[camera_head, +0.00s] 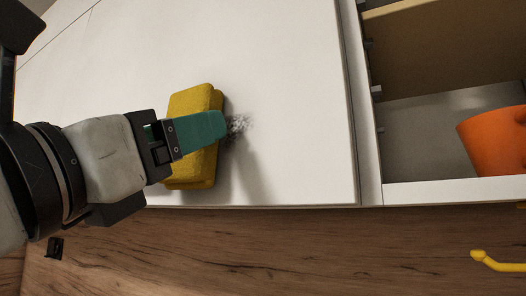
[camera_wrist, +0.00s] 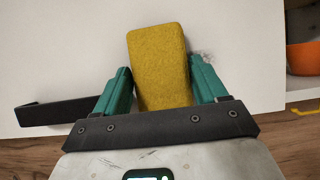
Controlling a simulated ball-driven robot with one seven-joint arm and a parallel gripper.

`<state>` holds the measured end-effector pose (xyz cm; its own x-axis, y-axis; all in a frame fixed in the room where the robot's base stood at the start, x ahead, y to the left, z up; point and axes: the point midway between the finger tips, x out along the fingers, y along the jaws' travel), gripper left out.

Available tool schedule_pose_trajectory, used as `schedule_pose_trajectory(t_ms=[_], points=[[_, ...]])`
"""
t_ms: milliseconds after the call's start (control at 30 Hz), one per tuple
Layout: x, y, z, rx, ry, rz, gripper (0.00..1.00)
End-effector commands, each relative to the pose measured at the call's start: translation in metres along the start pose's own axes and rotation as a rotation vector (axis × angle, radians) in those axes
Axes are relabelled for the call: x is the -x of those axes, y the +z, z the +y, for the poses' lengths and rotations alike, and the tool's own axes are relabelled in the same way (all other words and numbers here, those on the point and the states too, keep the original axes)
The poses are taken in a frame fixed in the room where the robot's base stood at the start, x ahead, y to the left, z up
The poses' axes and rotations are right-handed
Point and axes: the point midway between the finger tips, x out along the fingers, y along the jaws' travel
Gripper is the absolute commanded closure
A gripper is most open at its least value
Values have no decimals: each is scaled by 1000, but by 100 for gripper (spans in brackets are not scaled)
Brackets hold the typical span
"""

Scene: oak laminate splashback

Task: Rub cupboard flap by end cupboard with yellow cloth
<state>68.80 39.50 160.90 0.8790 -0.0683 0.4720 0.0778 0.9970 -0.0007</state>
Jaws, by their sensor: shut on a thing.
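My gripper (camera_wrist: 163,92) is shut on the yellow cloth (camera_wrist: 158,58), a thick folded block between its two teal fingers. In the head view the yellow cloth (camera_head: 182,102) lies against or very close to the white cupboard flap (camera_head: 290,110); exact contact cannot be told. A dark grey smudge (camera_head: 238,126) shows on the flap just right of the fingertip. The smudge also shows faintly in the wrist view (camera_wrist: 206,56), beside the right finger. Part of the smudge may be hidden behind the finger and cloth.
An open cupboard compartment (camera_head: 430,110) with an orange mug (camera_head: 492,142) is to the right. A yellow hook or handle (camera_head: 497,263) is at the lower right, on the wood splashback (camera_head: 300,245). A black handle (camera_wrist: 60,112) is left of my gripper. The flap's right part is clear.

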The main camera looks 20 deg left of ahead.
Motion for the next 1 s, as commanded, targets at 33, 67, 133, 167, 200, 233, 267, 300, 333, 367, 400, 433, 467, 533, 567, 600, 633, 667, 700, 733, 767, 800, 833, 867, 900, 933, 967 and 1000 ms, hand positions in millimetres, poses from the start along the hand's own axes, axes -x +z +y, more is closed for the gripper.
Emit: schedule_pose_trajectory(t_ms=[33,67,133,167,200,233,267,300,333,367,400,433,467,533,567,600,633,667,700,733,767,800,833,867,900,933,967,1000], points=[[-1,-1,0,1,0,2,53],[-2,-2,0,1,0,1,53],[-3,-2,0,1,-1,1,53],[-3,-2,0,1,-1,1,53],[-4,-3,0,1,-1,1,53],[-4,-3,0,1,-1,1,53],[-4,-3,0,1,-1,1,53],[-4,-3,0,1,-1,1,53],[-4,-3,0,1,-1,1,53],[-4,-3,0,1,-1,1,53],[-4,-3,0,1,-1,1,53],[-4,-3,0,1,-1,1,53],[-4,-3,0,1,-1,1,53],[-4,-3,0,1,-1,1,53],[-4,-3,-1,1,-1,1,53],[-4,-3,-2,0,-2,2,53],[-4,-3,-4,0,-3,2,53],[-5,-3,-6,0,-3,2,53],[-5,-3,-9,0,-4,2,53],[-5,-4,-12,0,-4,2,53],[-5,-4,-14,0,-4,2,53],[-5,-4,-18,0,-4,2,53],[-5,-4,-20,0,-4,2,53],[-5,-4,-22,0,-4,1,53],[-6,-4,-26,0,-4,2,53],[-6,-4,-28,1,-4,1,53],[-6,-4,-30,1,-4,1,53],[-6,-4,-32,0,-3,1,53]])
